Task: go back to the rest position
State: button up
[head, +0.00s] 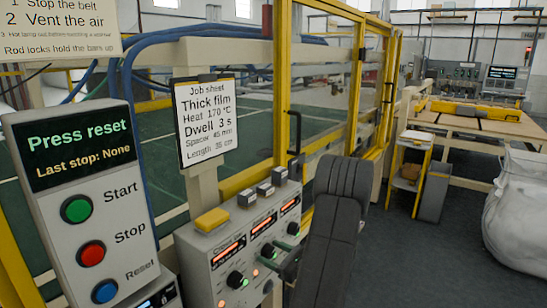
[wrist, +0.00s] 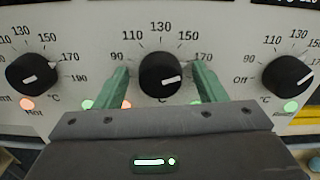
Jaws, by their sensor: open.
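My gripper (wrist: 161,72) is open, with its green fingers to the left and right of the middle black knob (wrist: 160,77). A gap shows between each finger and the knob, and nothing is held. In the head view my gripper (head: 282,257) is close to the front of the grey control panel (head: 210,267), and my dark arm hides the panel's right end.
More knobs flank it: a left one (wrist: 31,75) and a right one (wrist: 287,76). Yellow guard frames (head: 283,80) rise behind. A white sack (head: 520,215) lies right; open floor (head: 410,260) is between.

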jog(key=b+v, duration=0.2)
jog(key=v, duration=1.2)
jog(key=p+x, duration=0.2)
jog(key=x, duration=1.2)
jog(key=shift+a+r, duration=0.1)
jog(key=shift+a, duration=0.1)
jog(key=shift+d+f+n, duration=0.1)
jog(key=shift+f+n, duration=0.1)
jog(key=shift+n, duration=0.1)
jog(key=shift+d+n+b, duration=0.1)
jog(key=shift+n+b, duration=0.4)
jog(key=shift+n, duration=0.4)
jog(key=n, duration=0.4)
jog(key=shift+s, duration=0.1)
jog(key=s+d+n+b, duration=0.1)
jog(key=s+d+b, duration=0.1)
jog(key=s+d, duration=0.7)
jog(key=shift+s+d+r+g, duration=0.15)
jog(key=shift+s+d+g, duration=0.2)
jog(key=shift+d+g, duration=0.05)
